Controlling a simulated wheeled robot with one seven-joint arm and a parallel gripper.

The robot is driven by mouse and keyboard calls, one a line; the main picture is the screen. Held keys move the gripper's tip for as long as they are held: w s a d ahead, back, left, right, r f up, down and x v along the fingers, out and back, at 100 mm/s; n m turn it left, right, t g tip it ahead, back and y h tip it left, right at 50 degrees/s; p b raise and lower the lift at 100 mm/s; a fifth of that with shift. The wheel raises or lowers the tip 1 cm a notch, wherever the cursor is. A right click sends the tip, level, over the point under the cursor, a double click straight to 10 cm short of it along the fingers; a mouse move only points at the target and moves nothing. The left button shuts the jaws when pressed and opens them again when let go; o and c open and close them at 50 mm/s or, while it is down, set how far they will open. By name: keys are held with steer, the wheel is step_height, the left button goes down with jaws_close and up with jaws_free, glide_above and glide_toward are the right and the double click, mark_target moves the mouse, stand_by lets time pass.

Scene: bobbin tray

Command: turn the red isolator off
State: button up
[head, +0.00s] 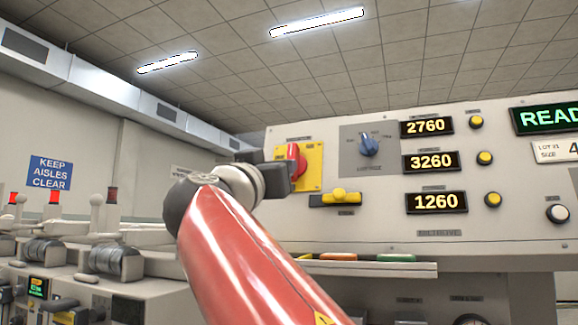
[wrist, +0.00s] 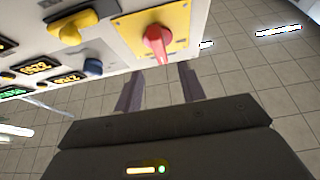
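The red isolator knob (head: 297,160) sits on a yellow plate (head: 315,158) at the left of the cream control panel. The wrist view shows the red knob (wrist: 157,42) and its yellow plate (wrist: 180,25) at the top centre. My gripper (head: 277,172) is just left of the knob in the head view, partly overlapping the plate. In the wrist view my gripper (wrist: 160,70) has its two fingers apart, with nothing between them. The knob lies just beyond the fingertips, roughly in line with the gap. I see no contact. The plate's markings are too small to read.
A yellow-handled switch (head: 340,198) is just below the plate, and a blue selector (head: 369,145) is to its right. Several number displays and yellow buttons lie further right. A ledge (head: 370,267) juts out below. Machines (head: 110,262) stand at the left.

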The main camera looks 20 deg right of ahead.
steer(key=p+x, duration=0.3)
steer(key=x, duration=0.4)
steer(key=shift+w+d+r, duration=0.2)
steer(key=shift+w+d, duration=0.05)
jaws_close()
